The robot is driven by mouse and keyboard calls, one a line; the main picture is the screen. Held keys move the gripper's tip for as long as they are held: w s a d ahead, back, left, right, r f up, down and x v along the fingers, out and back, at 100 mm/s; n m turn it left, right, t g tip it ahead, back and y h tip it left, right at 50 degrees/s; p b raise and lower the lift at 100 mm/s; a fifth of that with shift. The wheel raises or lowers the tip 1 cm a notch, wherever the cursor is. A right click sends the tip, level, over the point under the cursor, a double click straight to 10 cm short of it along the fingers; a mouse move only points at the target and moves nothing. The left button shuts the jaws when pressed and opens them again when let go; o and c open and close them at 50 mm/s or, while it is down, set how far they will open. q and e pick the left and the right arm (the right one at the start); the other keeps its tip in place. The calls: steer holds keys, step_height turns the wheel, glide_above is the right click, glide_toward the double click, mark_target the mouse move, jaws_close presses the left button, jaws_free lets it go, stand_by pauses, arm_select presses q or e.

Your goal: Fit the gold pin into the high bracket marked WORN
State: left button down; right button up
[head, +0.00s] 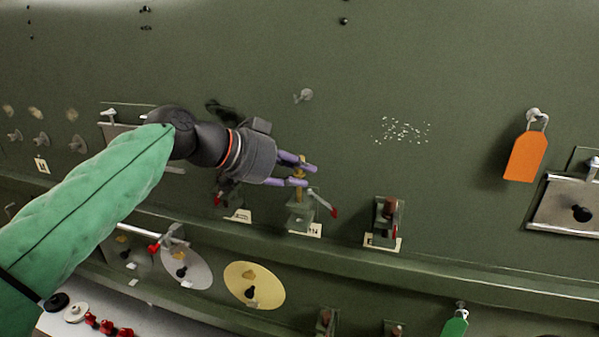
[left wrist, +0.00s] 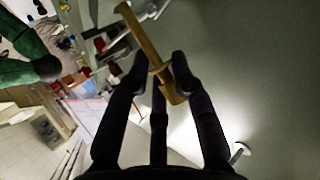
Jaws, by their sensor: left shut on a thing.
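My left gripper (head: 304,174) is shut on the gold pin (head: 299,171). The pin is roughly upright, directly above the middle upper green bracket (head: 300,217). Its lower end appears close to the bracket's top; I cannot tell whether it has entered. This bracket has a red-tipped lever (head: 325,204) and a pale label (head: 305,231) too small to read. In the left wrist view the gold pin (left wrist: 143,38) with its collar sits between the dark fingers. My right gripper is not in view.
Another upper bracket (head: 387,222) stands to the right, holding a brown piece. A third, at left, is partly behind my gripper. A ledge runs below them, with more brackets underneath. An orange tag (head: 526,156) hangs at right. The panel above is mostly clear.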

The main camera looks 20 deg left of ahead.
arm_select(q)
steer(key=shift+s+f+b, duration=0.1)
steer(key=shift+f+b, duration=0.25)
steer(key=shift+b, duration=0.1)
stand_by(0.4)
steer(key=shift+s+a+f+b, duration=0.15)
steer(key=shift+f+b, duration=0.2)
steer(key=shift+r, duration=0.15)
steer(key=shift+r+p, duration=0.55)
steer(key=shift+r, duration=0.1)
steer(key=shift+w, duration=0.25)
steer(key=shift+r, duration=0.1)
